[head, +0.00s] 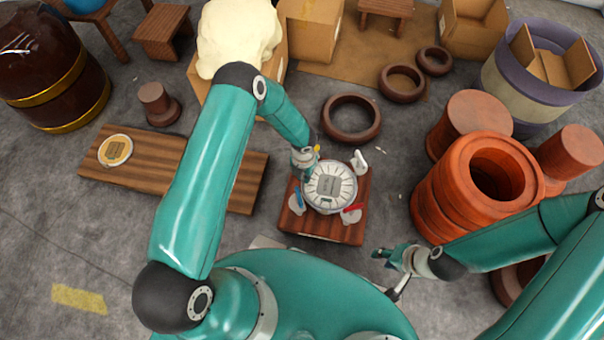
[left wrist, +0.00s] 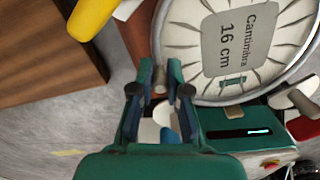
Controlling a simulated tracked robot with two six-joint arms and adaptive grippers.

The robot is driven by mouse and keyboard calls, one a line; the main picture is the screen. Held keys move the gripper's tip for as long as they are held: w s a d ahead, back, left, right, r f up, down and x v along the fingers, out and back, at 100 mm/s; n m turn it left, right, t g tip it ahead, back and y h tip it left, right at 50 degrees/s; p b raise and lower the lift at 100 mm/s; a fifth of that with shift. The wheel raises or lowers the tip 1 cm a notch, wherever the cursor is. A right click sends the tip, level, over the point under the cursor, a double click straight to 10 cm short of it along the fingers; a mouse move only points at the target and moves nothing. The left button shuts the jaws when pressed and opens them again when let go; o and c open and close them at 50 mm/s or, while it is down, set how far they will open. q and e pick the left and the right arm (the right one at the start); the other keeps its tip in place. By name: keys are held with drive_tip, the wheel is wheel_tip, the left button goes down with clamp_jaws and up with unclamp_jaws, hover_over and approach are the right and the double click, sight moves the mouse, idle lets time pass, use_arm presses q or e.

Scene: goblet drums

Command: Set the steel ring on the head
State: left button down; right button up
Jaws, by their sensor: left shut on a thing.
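The steel ring (head: 354,196) is a thin grey hoop at the rim of the pale pleated head (head: 342,178), which has a grey label. In the left wrist view the label on the head (left wrist: 270,55) reads "Cantimbra 16 cm", and the grey ring (left wrist: 158,35) curves around its edge. I cannot tell whether the ring is fully seated. My left gripper (head: 306,168) is at the upper left of the rim; its fingers (left wrist: 161,80) are shut on the ring's near edge. My right gripper (head: 386,254) hangs empty at the lower right of the stand; its finger opening is unclear.
The head is over a small wooden stand (head: 320,226), with white, blue, red and yellow-tipped pieces around it. A wooden plank (head: 230,182) with another round disc (head: 115,150) lies left. Orange-brown drum shells (head: 440,200) stand right. A dark ring (head: 350,137) lies behind.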

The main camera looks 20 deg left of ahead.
use_arm(q)
drive_tip(key=shift+f+b, duration=0.1)
drive_tip(key=shift+b, duration=0.25)
idle(0.4)
drive_tip(key=c, duration=1.1)
unclamp_jaws()
drive_tip(key=shift+o, duration=0.2)
wheel_tip(320, 180, up, 12)
drive_tip(key=shift+a+f, duration=0.1)
drive_tip(key=shift+a, duration=0.05)
